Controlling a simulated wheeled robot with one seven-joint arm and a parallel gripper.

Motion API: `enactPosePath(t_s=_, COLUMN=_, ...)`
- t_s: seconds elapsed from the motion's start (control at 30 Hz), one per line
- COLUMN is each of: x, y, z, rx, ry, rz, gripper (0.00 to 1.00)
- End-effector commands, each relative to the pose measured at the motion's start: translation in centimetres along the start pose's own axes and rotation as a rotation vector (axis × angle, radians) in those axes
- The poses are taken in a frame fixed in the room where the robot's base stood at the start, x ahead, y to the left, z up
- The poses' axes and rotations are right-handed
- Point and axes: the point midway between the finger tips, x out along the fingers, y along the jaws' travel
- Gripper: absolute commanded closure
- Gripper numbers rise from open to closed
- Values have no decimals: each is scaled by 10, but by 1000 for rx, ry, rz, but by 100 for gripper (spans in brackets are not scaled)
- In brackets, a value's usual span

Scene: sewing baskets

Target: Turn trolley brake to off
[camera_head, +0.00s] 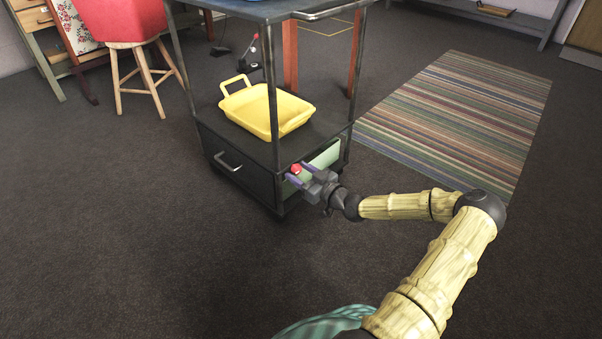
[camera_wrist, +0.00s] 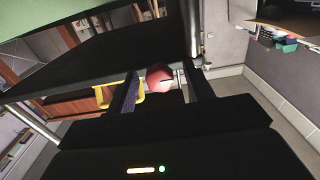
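The dark trolley (camera_head: 240,160) stands ahead in the head view, with a drawer at its base. A red ball knob (camera_head: 296,169) shows at its lower right side, by my gripper (camera_head: 300,174). I take it for the brake lever's end; its stem is hidden and its setting cannot be read. In the wrist view the red knob (camera_wrist: 156,78) lies between the two fingers of my gripper (camera_wrist: 161,80), with a gap visible on each side. My gripper is open and holds nothing.
A yellow tub (camera_head: 262,121) stands on the trolley's lower shelf. Another red-tipped lever (camera_head: 255,38) shows farther back. The floor at left and front is clear.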

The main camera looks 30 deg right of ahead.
Motion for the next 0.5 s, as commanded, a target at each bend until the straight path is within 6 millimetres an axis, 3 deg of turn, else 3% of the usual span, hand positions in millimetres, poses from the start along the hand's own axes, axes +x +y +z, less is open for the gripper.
enactPosePath(t_s=0.27, x=-6, y=2, z=-2, rx=0, ry=1, rz=3, gripper=48)
enactPosePath(t_s=0.5, x=-41, y=2, z=-6, rx=-1, ry=0, rz=5, gripper=48)
